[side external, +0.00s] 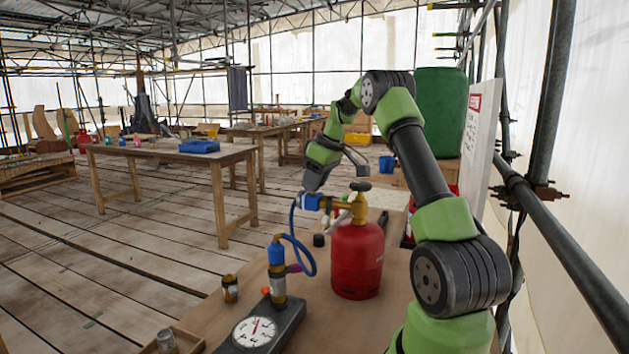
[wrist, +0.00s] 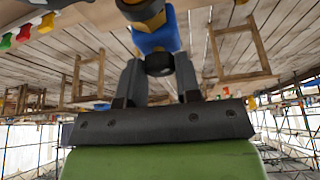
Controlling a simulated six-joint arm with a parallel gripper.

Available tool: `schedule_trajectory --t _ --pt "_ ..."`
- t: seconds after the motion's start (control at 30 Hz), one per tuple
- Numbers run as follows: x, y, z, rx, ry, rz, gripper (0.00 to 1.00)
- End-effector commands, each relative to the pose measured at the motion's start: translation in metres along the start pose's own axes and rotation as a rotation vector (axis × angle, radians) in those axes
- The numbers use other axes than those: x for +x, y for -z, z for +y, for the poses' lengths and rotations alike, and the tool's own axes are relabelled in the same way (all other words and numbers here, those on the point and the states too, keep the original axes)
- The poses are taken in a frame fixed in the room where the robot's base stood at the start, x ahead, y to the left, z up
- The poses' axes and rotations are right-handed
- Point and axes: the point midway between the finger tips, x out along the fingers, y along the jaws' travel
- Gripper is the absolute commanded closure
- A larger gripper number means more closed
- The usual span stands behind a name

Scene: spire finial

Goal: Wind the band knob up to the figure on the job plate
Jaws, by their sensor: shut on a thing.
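My gripper (side external: 312,188) reaches down from the arm to a blue fitting (side external: 313,202) on the brass valve of a red gas cylinder (side external: 357,262). In the wrist view my gripper (wrist: 158,66) has its two fingers closed on a dark round knob (wrist: 160,64) at the end of the blue fitting (wrist: 156,40). A blue hose (side external: 298,243) runs from the fitting to a brass, blue-topped upright (side external: 277,268) on a dark base. A round white dial (side external: 255,331) with a red needle pointing near the top sits on that base. I cannot read any job plate figure.
A small brass-coloured jar (side external: 230,289) stands left of the base, with a wooden tray (side external: 188,340) in front. A white board (side external: 484,135) stands right, with unreadable writing. A wooden table (side external: 170,152) stands across the plank floor. Scaffold poles line the right.

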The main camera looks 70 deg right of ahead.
Motion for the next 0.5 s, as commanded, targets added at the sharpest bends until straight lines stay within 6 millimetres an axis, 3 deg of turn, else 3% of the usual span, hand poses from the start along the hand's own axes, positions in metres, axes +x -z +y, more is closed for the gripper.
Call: schedule_trajectory --t 0.5 --pt "0.0008 0.0002 0.0045 -0.442 0.181 -0.002 0.93"
